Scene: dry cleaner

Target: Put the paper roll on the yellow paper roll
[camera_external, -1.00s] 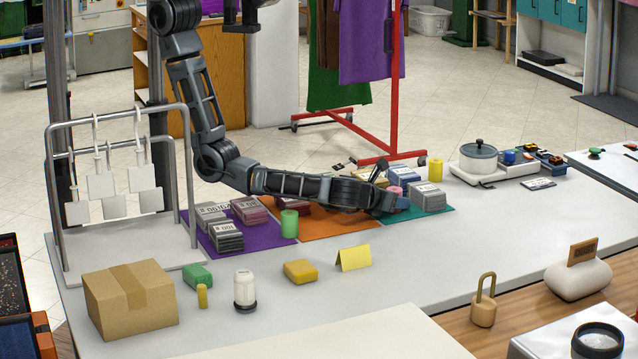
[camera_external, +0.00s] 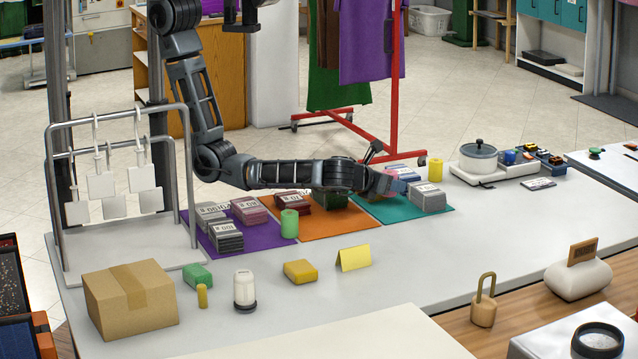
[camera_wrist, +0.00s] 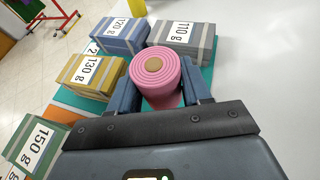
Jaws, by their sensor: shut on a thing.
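The pink paper roll (camera_wrist: 158,72) stands upright between the two fingers of my gripper (camera_wrist: 163,92) in the wrist view, with its tan core facing up. My gripper (camera_external: 396,184) is shut on it over the teal mat; in the external view the fingers and arm largely hide the roll. The yellow paper roll (camera_external: 435,168) stands upright on the counter behind the teal mat, to the right of my gripper and apart from it.
Banded paper stacks (camera_wrist: 182,38) stand close around the held roll. A green roll (camera_external: 289,223) stands between the purple mat (camera_external: 260,238) and orange mat (camera_external: 335,222). A scale with a pot (camera_external: 478,158) is right of the yellow roll.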

